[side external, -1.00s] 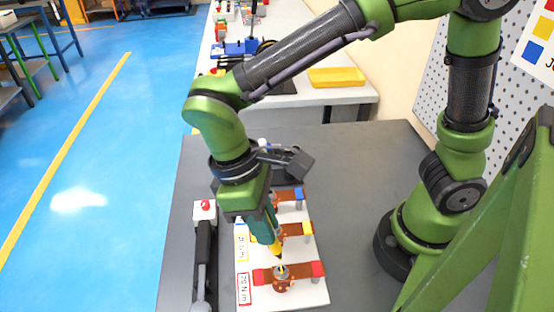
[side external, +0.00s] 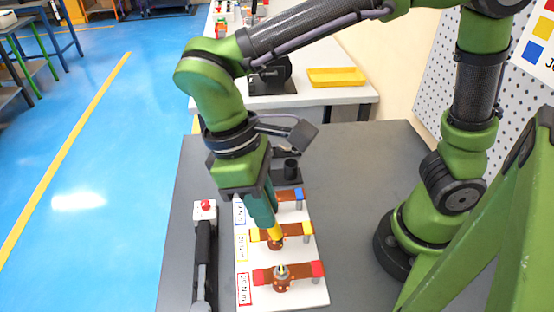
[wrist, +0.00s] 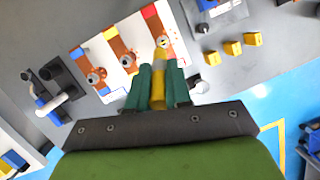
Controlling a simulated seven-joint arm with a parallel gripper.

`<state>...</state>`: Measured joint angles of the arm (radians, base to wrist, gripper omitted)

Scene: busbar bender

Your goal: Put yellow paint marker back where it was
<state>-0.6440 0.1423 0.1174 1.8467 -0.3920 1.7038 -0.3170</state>
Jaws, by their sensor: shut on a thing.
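My gripper (side external: 268,222) is shut on the yellow paint marker (side external: 276,234), held tilted with its tip down over the white board (side external: 308,258). In the side view the tip appears in front of the yellow-ended copper bar; I cannot tell the gap. In the wrist view the marker (wrist: 159,72) sits between the green fingers (wrist: 161,85). A black stand with a cup (side external: 291,168) is behind the board, partly hidden by my gripper. The red-ended bar (side external: 302,271) has a bolt with a yellow streak on it.
A torque wrench (side external: 203,262) lies left of the board, near a white box with a red button (side external: 205,208). Several yellow blocks (wrist: 233,48) show in the wrist view. A yellow tray (side external: 337,77) is on the back bench. Grey table right of the board is clear.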

